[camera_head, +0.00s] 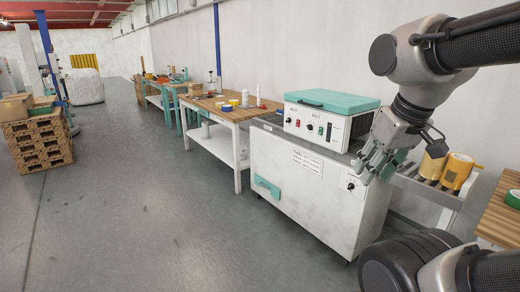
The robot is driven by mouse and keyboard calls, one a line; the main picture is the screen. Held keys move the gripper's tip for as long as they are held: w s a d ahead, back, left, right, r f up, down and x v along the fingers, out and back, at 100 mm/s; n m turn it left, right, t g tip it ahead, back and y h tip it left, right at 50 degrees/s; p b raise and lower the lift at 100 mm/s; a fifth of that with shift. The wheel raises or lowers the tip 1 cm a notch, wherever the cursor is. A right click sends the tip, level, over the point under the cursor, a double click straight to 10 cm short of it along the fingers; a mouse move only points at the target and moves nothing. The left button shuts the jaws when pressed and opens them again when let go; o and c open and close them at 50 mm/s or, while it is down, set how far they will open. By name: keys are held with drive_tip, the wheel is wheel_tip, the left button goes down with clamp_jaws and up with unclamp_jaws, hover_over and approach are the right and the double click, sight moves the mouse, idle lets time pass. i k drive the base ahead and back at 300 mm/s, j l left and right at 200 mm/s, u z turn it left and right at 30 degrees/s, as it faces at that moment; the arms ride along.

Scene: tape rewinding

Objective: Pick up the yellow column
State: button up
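Two yellow cylinders stand side by side on a rack at the right. The right one (457,171) shows a pale top and a lighter band. The left one (431,167) is partly hidden behind my wrist. I cannot tell which of them is the yellow column. My gripper (372,170) hangs to the left of both, apart from them, in front of the white machine's right end. Its fingers point down and left. They are small and overlap in this view, so their opening is unclear. No held object shows.
A white machine cabinet (300,185) with a teal-lidded box (332,101) stands left of the rack (438,190). A wooden table (502,213) with a green roll is at the right edge. Workbenches (228,110) line the wall. The floor at left is open, with stacked pallets (40,142) farther back.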

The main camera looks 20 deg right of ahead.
sight(458, 167)
drive_tip(key=i+l+z, duration=0.1)
drive_tip(key=i+z, duration=0.3)
drive_tip(key=i+j+z, duration=0.1)
drive_tip(key=i+z, duration=0.35)
drive_tip(key=i+j+z, duration=0.25)
drive_tip(key=i+z, duration=0.15)
drive_tip(key=i, duration=0.15)
drive_tip(key=i+z, duration=0.35)
drive_tip(key=i+j+z, duration=0.1)
drive_tip(key=i+z, duration=0.2)
drive_tip(key=i+j+z, duration=0.15)
drive_tip(key=z, duration=0.2)
drive_tip(key=i, duration=0.1)
